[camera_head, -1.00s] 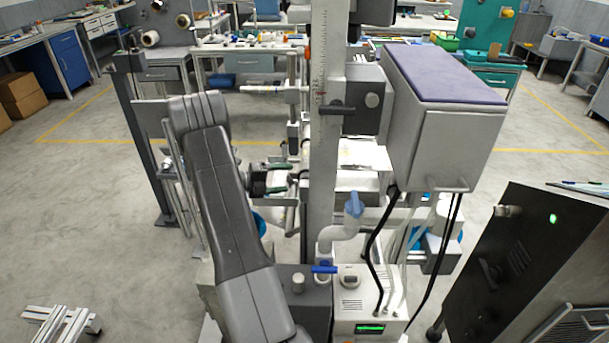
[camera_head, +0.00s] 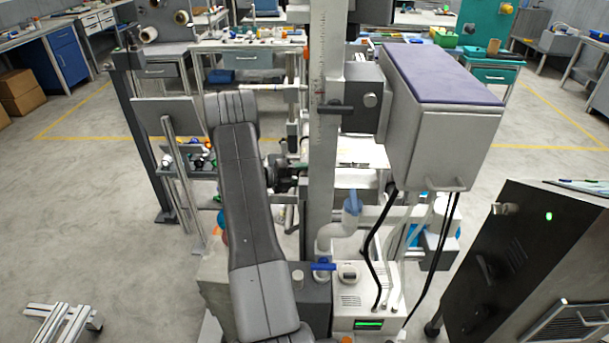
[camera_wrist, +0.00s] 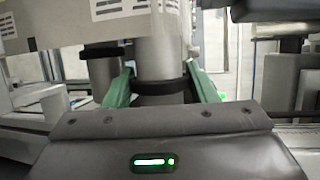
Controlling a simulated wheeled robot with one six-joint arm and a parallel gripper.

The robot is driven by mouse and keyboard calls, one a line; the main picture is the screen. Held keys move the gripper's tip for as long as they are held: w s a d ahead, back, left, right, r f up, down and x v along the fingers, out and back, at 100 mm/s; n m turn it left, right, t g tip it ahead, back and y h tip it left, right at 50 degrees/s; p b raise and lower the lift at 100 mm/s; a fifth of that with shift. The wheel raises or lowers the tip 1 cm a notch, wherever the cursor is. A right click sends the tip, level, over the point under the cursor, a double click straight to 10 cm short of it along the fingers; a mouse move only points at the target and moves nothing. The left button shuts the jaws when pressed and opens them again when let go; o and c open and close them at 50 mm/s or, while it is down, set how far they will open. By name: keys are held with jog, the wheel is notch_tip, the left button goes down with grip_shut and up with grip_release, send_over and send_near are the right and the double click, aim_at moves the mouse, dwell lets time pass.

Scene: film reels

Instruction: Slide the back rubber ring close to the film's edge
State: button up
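In the wrist view a black rubber ring (camera_wrist: 160,87) sits around a grey upright-looking roller (camera_wrist: 160,58). My gripper (camera_wrist: 160,80) has its two green fingers on either side of this ring, tips apart and very near its sides; firm contact cannot be made out. A second black ring (camera_wrist: 103,50) is on another roller to the left. I cannot tell from the view which ring is the back one. The film's edge is not clear here. In the head view my gripper (camera_head: 288,174) is partly hidden by my arm and the column, and the rings cannot be made out.
A tall grey column with a scale (camera_head: 323,130) stands close right of my gripper. A large grey box with a purple top (camera_head: 445,110) overhangs on the right. In the wrist view a dark block (camera_wrist: 275,10) is at the upper right.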

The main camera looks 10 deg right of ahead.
jog(key=c, duration=0.6)
jog(key=shift+w+d+b, duration=0.15)
jog(key=shift+w, duration=0.65)
jog(key=shift+w+d+b, duration=0.15)
jog(key=shift+w, duration=0.6)
jog(key=shift+c, duration=0.2)
jog(key=o, duration=1.4)
jog(key=shift+c, duration=0.2)
jog(key=b+v, duration=0.1)
jog(key=v, duration=1.2)
jog(key=shift+a+b, duration=0.4)
